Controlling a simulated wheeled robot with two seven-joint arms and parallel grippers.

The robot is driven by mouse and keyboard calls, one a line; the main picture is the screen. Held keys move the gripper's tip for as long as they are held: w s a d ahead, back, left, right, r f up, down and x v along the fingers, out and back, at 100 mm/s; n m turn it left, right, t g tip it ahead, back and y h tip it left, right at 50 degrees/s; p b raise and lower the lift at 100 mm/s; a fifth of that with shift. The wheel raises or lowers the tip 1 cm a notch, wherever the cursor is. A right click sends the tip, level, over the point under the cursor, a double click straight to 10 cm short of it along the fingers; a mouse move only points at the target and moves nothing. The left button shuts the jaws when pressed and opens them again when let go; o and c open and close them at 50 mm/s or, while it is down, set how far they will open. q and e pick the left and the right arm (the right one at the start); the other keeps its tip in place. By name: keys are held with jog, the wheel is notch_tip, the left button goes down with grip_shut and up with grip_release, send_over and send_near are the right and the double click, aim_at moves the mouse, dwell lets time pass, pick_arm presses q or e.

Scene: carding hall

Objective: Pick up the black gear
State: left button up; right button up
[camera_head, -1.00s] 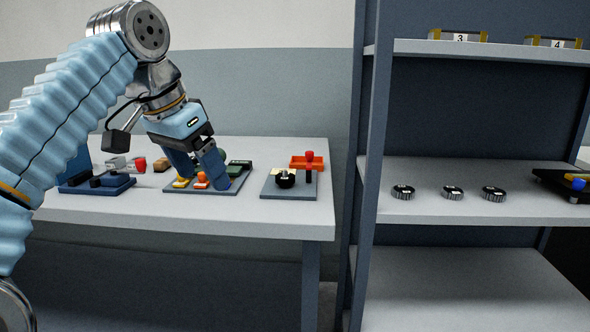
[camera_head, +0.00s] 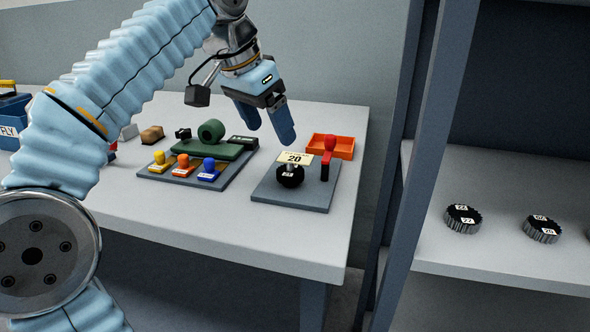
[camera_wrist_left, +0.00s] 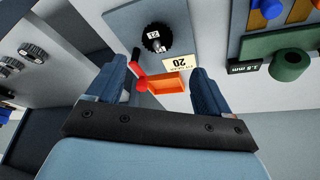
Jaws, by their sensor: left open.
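The black gear (camera_head: 290,177) with a small white label sits on a grey board (camera_head: 312,196) near the table's front right corner. A metal peg shows at the gear, beside a cream card marked 20 (camera_head: 295,158). The gear also shows in the left wrist view (camera_wrist_left: 152,40), beyond the fingers. My left gripper (camera_head: 268,124) is open and empty, above and behind the board, apart from the gear. Its two blue fingers show in the left wrist view (camera_wrist_left: 160,78). My right gripper is not in view.
Dark labelled gears (camera_head: 462,219) lie on the shelf (camera_head: 490,258) at right.

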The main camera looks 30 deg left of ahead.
pick_arm(q)
send_over(288, 166)
jog(key=s+a, duration=0.1)
jog(key=s, duration=0.1)
notch_tip(288, 166, down, 4)
jog(key=shift+s+f+b, duration=0.1)
jog(key=shift+f+b, duration=0.1)
jog(key=shift+b, duration=0.2)
jog(key=shift+b+x, duration=0.4)
jog(key=shift+x, duration=2.35)
jog(key=shift+d, duration=0.15)
jog(key=c, duration=1.2)
jog(key=shift+c, duration=0.2)
jog(key=shift+r, duration=0.15)
